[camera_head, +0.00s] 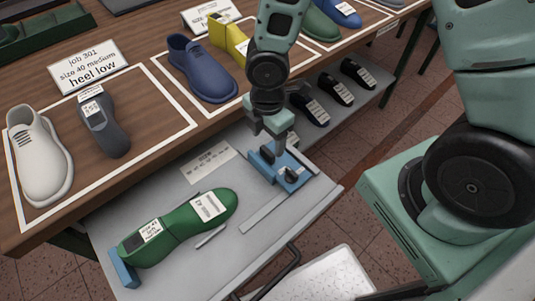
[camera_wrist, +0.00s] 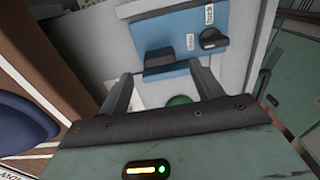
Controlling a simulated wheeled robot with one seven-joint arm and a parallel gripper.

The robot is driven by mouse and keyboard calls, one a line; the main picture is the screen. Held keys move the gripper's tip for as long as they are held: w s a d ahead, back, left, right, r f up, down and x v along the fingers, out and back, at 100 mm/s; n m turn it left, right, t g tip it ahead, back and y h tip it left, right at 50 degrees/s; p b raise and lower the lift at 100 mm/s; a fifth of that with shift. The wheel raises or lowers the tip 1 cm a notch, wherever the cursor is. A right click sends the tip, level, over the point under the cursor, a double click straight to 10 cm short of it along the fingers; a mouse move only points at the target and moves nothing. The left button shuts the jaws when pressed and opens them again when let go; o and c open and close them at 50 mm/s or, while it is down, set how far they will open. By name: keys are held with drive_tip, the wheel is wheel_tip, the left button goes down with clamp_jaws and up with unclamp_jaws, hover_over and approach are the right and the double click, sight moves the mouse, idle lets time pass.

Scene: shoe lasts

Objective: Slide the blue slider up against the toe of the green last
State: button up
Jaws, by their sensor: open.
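The green last (camera_head: 178,226) lies on a grey plate, its toe toward the upper right. The blue slider (camera_head: 292,180) is at the plate's right end, apart from the toe by a stretch of bare plate. The slider carries an upright black block (camera_wrist: 158,61) and a black knob (camera_wrist: 213,39). My gripper (camera_head: 274,142) is above the slider and open. In the wrist view its fingers (camera_wrist: 160,72) point toward the black block, one on either side; whether they reach around it I cannot tell. A bit of green (camera_wrist: 179,101) shows between the fingers.
The grey plate (camera_head: 265,235) has a slot-like strip and a blue stop (camera_head: 124,269) at the last's heel. Behind it, a wooden table (camera_head: 150,120) holds a white shoe (camera_head: 40,160), a grey last (camera_head: 105,125) and a blue shoe (camera_head: 200,70). Several dark lasts lie on a shelf.

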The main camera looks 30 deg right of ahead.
sight(267, 151)
wheel_tip(267, 151, down, 6)
drive_tip(key=shift+r+b, duration=0.1)
drive_tip(key=shift+b, duration=0.5)
drive_tip(key=shift+c, duration=0.3)
drive_tip(key=c, duration=1.3)
drive_tip(key=a, duration=0.2)
drive_tip(key=s+a, duration=0.1)
drive_tip(key=a, duration=0.2)
drive_tip(key=s+a, duration=0.1)
drive_tip(key=a, duration=0.2)
drive_tip(key=shift+s+a, duration=0.15)
drive_tip(key=shift+a, duration=0.05)
drive_tip(key=o, duration=1.4)
drive_tip(key=shift+c, duration=0.2)
drive_tip(key=shift+r, duration=0.1)
